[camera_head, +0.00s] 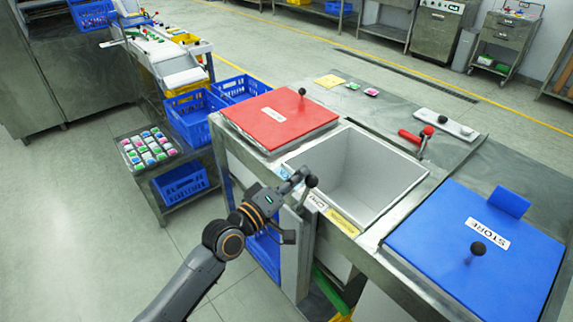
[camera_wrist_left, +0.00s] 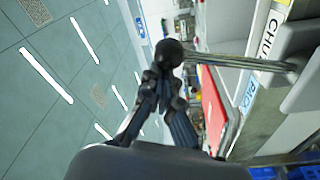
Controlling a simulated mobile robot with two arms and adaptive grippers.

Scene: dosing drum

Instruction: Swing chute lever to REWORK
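The chute lever's black ball knob (camera_head: 311,181) stands at the near left edge of an open grey bin (camera_head: 362,170). In the left wrist view the knob (camera_wrist_left: 169,53) ends a metal rod (camera_wrist_left: 230,61) that runs right to the bin side. My left gripper (camera_head: 301,176) is at the knob; in the wrist view its dark fingers (camera_wrist_left: 164,80) converge just below it. The fingertips look shut together, against or very near the knob, not clearly around it. A yellow label (camera_head: 342,222) lies on the front rim; its text is too small to read. My right gripper is not in view.
A red lid (camera_head: 279,122) lies left of the bin and a blue STORE lid (camera_head: 474,250) right of it. A red-handled lever (camera_head: 417,138) is behind. Blue crates (camera_head: 194,112) and a tray of small packs (camera_head: 150,148) stand left. Floor at the left is clear.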

